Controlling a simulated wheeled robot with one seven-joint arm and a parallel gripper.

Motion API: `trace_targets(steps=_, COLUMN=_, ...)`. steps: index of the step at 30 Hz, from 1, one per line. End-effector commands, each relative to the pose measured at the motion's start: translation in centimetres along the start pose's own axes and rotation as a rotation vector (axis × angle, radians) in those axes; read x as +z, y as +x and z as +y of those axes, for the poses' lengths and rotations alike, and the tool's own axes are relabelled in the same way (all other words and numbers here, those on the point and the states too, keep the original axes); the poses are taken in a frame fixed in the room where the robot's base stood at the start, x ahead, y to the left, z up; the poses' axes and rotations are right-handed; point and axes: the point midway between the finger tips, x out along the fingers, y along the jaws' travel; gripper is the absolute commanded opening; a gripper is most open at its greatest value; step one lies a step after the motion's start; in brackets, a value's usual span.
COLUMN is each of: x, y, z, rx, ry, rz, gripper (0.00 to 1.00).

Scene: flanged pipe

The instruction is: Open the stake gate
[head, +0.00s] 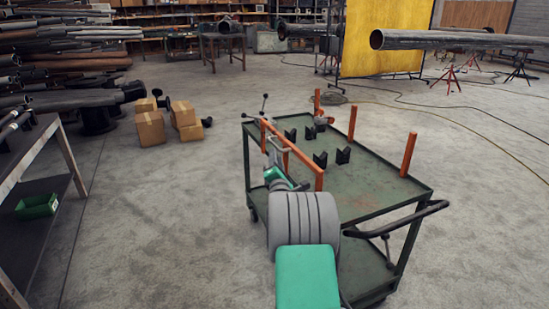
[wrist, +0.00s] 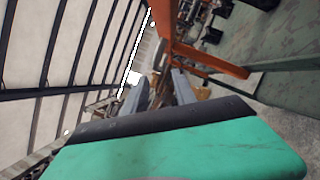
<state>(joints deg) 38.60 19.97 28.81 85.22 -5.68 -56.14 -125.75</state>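The stake gate is an orange bar (head: 297,155) on short orange uprights along the left edge of a green cart (head: 370,205). It looks closed, running straight along that edge. In the wrist view the orange bar (wrist: 212,62) crosses the upper right, close to my gripper. My gripper (wrist: 162,92) has two grey fingers standing apart. A brownish part shows between or beyond them; I cannot tell whether they touch it. In the head view my gripper (head: 276,150) is beside the bar on its left side, partly hidden by my green and grey arm.
Several orange stakes, one a post (head: 408,153), stand on the cart's other edges. Black V-blocks (head: 342,156) sit on its top. A handle with dark knobs (head: 265,103) is at the far left corner.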

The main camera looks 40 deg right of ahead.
Motion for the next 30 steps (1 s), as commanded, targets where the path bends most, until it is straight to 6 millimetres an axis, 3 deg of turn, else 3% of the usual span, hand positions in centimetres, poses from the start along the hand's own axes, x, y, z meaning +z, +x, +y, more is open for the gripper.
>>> trace_targets(steps=12, x=0.3, y=6.9, z=0.2, rx=0.001, ry=-0.001, rz=-0.002, gripper=0.32)
trace_targets(steps=21, x=0.2, y=7.5, z=0.3, rx=0.001, ry=0.000, rz=-0.001, gripper=0.32)
trace_targets(steps=30, x=0.2, y=7.4, z=0.3, rx=0.001, ry=0.000, rz=-0.001, gripper=0.09)
